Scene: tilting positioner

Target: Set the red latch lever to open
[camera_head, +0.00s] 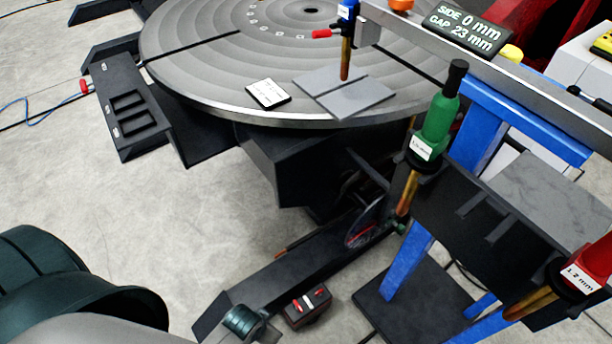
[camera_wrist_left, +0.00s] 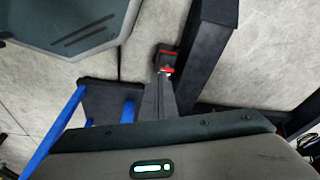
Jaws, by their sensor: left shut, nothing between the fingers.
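A small black box on the floor by the positioner's foot carries a red part that looks like the red latch lever (camera_head: 309,298). It also shows in the left wrist view (camera_wrist_left: 167,70). It is too small to tell whether it is set to open. My left gripper (camera_wrist_left: 163,80) is shut and empty, and its fingers line up with the box in the wrist view. I cannot tell whether they touch it. In the head view, only part of what looks like my left wrist shows at the bottom edge. My right gripper is not in view.
The round positioner table (camera_head: 195,75) holds two grey plates (camera_head: 360,98). A black foot beam (camera_head: 285,275) runs beside the box. A blue-legged stand (camera_head: 408,262) with green and red torches is on the right. Bare floor (camera_head: 215,210) lies on the left.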

